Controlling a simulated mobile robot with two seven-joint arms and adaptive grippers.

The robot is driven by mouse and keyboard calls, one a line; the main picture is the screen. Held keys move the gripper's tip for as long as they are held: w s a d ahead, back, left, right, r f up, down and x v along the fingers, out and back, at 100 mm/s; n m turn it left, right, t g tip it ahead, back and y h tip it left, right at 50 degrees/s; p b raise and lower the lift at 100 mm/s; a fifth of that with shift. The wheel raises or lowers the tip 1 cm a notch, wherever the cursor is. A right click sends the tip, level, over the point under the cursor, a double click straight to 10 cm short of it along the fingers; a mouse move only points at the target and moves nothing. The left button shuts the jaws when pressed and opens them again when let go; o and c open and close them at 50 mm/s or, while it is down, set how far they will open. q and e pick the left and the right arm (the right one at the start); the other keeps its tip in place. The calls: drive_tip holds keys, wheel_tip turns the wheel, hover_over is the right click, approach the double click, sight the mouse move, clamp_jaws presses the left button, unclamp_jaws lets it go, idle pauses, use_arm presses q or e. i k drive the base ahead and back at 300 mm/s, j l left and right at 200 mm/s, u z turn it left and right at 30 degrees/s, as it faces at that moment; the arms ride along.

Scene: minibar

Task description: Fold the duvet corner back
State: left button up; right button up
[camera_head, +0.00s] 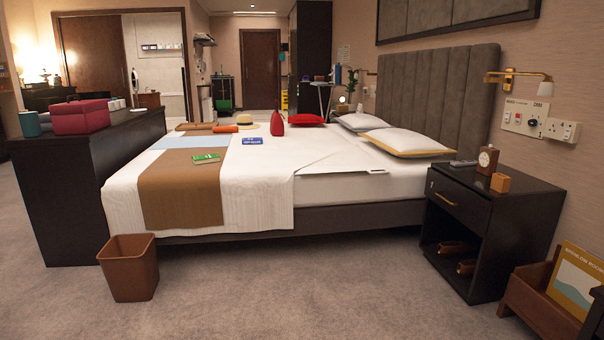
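The white duvet (262,188) covers the bed and hangs over its near side. Near the pillows, its near edge lies at a slant, like a folded-back flap (322,163). The lower white sheet (350,187) shows bare to the right of that flap. A brown runner (180,196) lies across the foot part of the duvet. Neither of my grippers is in view.
A black nightstand (476,232) stands right of the bed. A brown bin (129,267) stands by the foot corner, near a dark cabinet (60,200). A red bottle (277,124) and a blue card (252,141) are on the bed. The front carpet (300,290) is clear.

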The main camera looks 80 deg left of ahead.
sight(355, 157)
drive_tip(key=u, duration=2.55)
drive_tip(key=i+l+z, duration=0.2)
drive_tip(key=i, duration=0.95)
drive_tip(key=i+z, duration=0.15)
drive_tip(key=i, duration=0.95)
drive_tip(key=i+j+z, duration=0.2)
drive_tip(key=i, duration=0.95)
drive_tip(key=l, duration=0.1)
